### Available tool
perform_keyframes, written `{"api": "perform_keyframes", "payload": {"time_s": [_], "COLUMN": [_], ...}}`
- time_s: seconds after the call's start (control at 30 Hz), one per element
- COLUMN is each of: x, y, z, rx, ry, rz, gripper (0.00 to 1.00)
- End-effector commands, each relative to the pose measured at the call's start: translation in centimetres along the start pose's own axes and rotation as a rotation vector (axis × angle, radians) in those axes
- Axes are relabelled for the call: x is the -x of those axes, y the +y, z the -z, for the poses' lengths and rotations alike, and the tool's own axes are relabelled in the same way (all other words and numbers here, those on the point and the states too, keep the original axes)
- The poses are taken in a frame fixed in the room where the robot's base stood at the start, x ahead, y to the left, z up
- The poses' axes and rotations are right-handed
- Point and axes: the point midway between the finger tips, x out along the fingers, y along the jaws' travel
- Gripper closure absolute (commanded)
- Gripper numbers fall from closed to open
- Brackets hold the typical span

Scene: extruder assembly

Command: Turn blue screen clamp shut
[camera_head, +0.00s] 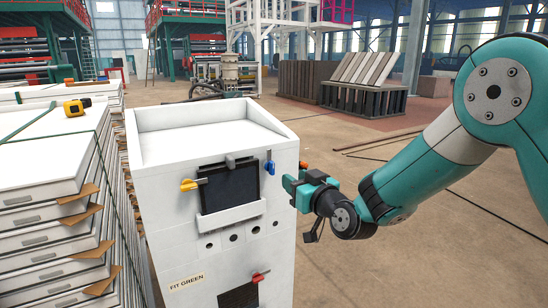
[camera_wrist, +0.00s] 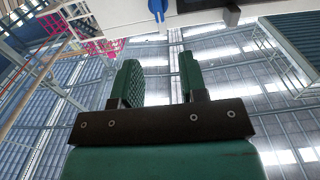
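The blue screen clamp (camera_head: 270,167) is on the front of the white cabinet, at the upper right of the dark screen (camera_head: 231,186). It stands roughly vertical, beside the screen's edge. In the wrist view the blue clamp (camera_wrist: 157,9) shows at the top edge, beyond the fingertips and roughly in line with the gap between them. My gripper (camera_head: 288,183) is just right of the cabinet's front corner, lower than the clamp and apart from it. In the wrist view my gripper (camera_wrist: 160,70) is open, with nothing between its fingers.
The white cabinet (camera_head: 170,228) also bears a yellow clamp (camera_head: 190,184) left of the screen, a grey clamp (camera_head: 236,160) above it and a red clamp (camera_head: 260,276) lower down. Stacked white panels (camera_head: 50,200) stand close on the left. Floor right of the cabinet is open.

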Motion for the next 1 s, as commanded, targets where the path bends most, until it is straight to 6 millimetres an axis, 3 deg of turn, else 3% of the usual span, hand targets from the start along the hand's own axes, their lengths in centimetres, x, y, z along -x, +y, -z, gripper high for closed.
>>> {"api": "perform_keyframes", "payload": {"time_s": [0.3, 0.5, 0.7, 1.0], "x": [-7.1, -9.9, -11.0, -11.1], "y": [-0.1, 0.0, -0.1, 0.0], "z": [0.2, 0.1, 0.0, 0.0], "rx": [0.000, -0.001, -0.001, -0.001], "ry": [0.000, -0.001, -0.001, -0.001], "rz": [0.002, 0.001, 0.001, 0.001], "gripper": [0.61, 0.61, 0.61, 0.63]}}
